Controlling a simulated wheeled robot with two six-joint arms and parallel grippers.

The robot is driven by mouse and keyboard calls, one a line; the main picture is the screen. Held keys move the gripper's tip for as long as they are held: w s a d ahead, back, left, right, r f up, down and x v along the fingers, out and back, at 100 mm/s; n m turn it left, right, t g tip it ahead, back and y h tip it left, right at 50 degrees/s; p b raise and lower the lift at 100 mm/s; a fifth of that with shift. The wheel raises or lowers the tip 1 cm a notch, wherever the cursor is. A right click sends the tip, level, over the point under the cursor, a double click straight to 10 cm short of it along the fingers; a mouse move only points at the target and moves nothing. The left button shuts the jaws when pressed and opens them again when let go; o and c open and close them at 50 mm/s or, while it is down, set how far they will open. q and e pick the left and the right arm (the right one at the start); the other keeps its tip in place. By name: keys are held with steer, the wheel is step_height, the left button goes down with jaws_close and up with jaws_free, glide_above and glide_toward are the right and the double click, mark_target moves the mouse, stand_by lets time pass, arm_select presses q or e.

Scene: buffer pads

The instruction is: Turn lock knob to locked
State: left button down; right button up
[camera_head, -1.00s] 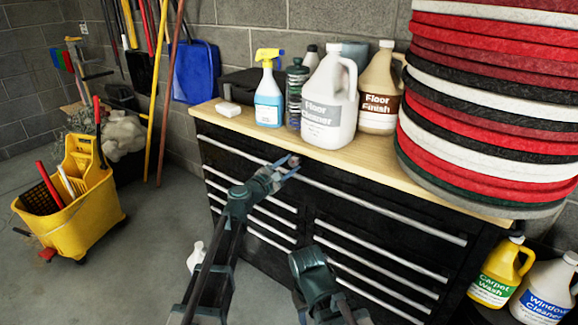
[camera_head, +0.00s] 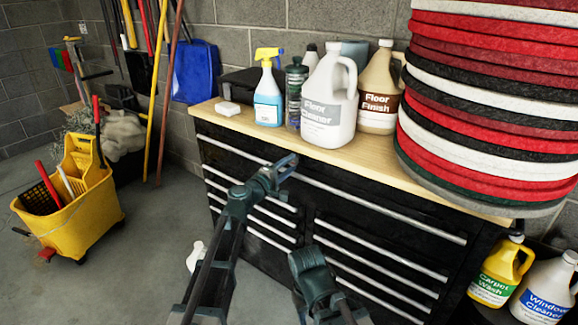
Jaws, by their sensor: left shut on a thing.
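The black tool chest (camera_head: 372,222) with silver drawer pulls stands against the wall under a wooden top. My left gripper (camera_head: 289,164) is at the upper front of the chest, near the left end of the long top drawer pull. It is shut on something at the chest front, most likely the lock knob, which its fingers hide. I cannot tell which way the knob points. My right arm shows at the bottom middle, low in front of the drawers; its fingertips cannot be made out.
On the wooden top (camera_head: 240,122) stand a spray bottle (camera_head: 268,95), a Floor Cleaner jug (camera_head: 328,105), a Floor Finish jug (camera_head: 380,95) and a tall stack of pads (camera_head: 490,110). A yellow mop bucket (camera_head: 70,215) stands on the floor at left.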

arm_select(q)
steer(key=shift+s+m, duration=0.1)
steer(key=shift+m, duration=0.3)
steer(key=shift+c, duration=2.4)
jaws_free()
